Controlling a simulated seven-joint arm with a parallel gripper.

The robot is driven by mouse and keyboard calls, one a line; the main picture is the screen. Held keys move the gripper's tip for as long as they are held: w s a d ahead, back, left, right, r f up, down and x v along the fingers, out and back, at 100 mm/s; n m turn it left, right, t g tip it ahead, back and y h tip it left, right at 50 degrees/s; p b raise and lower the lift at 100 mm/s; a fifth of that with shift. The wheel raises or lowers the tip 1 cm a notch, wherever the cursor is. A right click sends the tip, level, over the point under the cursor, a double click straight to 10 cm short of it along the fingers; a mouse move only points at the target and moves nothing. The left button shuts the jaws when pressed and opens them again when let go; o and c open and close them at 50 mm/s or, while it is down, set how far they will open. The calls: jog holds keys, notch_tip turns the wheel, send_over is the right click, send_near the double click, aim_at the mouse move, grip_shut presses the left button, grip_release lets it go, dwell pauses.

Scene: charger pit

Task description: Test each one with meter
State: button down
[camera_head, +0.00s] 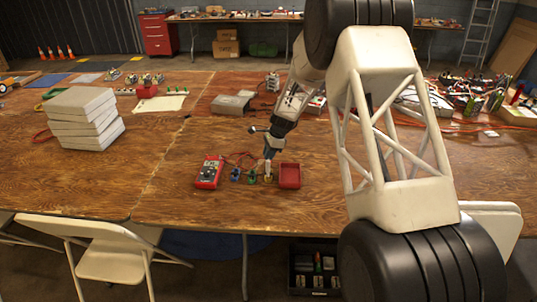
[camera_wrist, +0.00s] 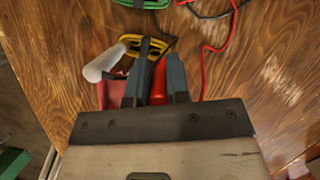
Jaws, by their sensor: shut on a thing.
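A red multimeter (camera_head: 209,172) with a dark dial lies on the table in the head view, with its leads running right. Blue (camera_head: 236,174), green (camera_head: 252,177) and yellow (camera_head: 268,178) bundles stand in a row beside it. My gripper (camera_wrist: 158,65) is low over the yellow bundle. In the wrist view, its fingers are shut on a red thing (camera_wrist: 158,85), seemingly a meter probe, though its shape is partly hidden. The yellow bundle (camera_wrist: 146,46) has a dark band and sits just beyond the fingertips. A white cylinder (camera_wrist: 105,63) is beside it. A green bundle (camera_wrist: 143,3) is farther off.
A red tray (camera_head: 290,176) lies right of the row. A red lead (camera_wrist: 206,60) curves past my gripper on the right. A stack of pale boxes (camera_head: 84,118) stands at the left. A grey box (camera_head: 230,104) lies behind. Clutter (camera_head: 480,90) fills the right end.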

jog(key=shift+f, duration=0.9)
dwell(1.9)
jog(key=c, duration=0.7)
grip_release()
jog(key=shift+r, duration=0.15)
jog(key=shift+r, duration=3.6)
